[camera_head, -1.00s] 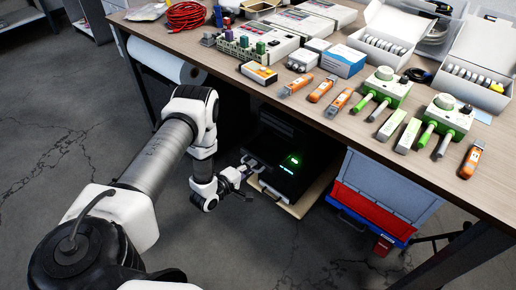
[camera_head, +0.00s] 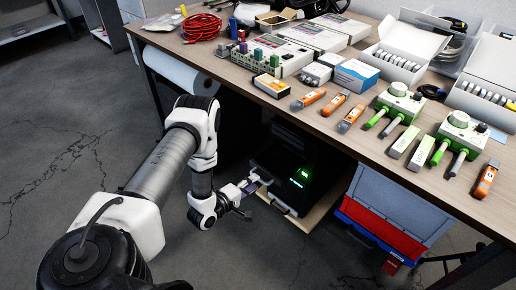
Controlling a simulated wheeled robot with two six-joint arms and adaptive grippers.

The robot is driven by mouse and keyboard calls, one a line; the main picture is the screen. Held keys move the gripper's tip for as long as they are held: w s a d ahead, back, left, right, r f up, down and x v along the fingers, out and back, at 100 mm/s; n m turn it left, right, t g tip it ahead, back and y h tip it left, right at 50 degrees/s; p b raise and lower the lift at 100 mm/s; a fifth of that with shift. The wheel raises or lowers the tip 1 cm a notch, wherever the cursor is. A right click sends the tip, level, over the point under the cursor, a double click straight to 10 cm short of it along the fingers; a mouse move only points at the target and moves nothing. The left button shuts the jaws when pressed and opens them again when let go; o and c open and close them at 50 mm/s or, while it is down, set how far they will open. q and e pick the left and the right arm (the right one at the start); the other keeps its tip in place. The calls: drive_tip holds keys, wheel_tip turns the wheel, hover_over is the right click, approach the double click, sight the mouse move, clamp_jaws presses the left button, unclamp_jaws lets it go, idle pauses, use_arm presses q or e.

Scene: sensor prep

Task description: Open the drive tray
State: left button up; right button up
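A black computer tower (camera_head: 305,165) with green and blue lights stands on a low wooden board under the workbench. My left gripper (camera_head: 258,183) is at the left part of the tower's front, by the drive tray area. Its fingers are small and dark against the black case, and I cannot tell whether they are open or shut. The drive tray itself is hard to make out. My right gripper is not in view.
The workbench (camera_head: 262,85) above carries green-and-white sensors (camera_head: 398,100), orange-and-grey tools (camera_head: 352,118), boxes and a red cable (camera_head: 202,27). A blue-and-red bin (camera_head: 385,215) stands right of the tower. A white roll (camera_head: 180,72) hangs at the left. Floor in front is clear.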

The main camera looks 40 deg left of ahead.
use_arm(q)
drive_tip(key=v, duration=0.8)
drive_tip(key=shift+s+r, duration=0.1)
drive_tip(key=shift+s, duration=0.05)
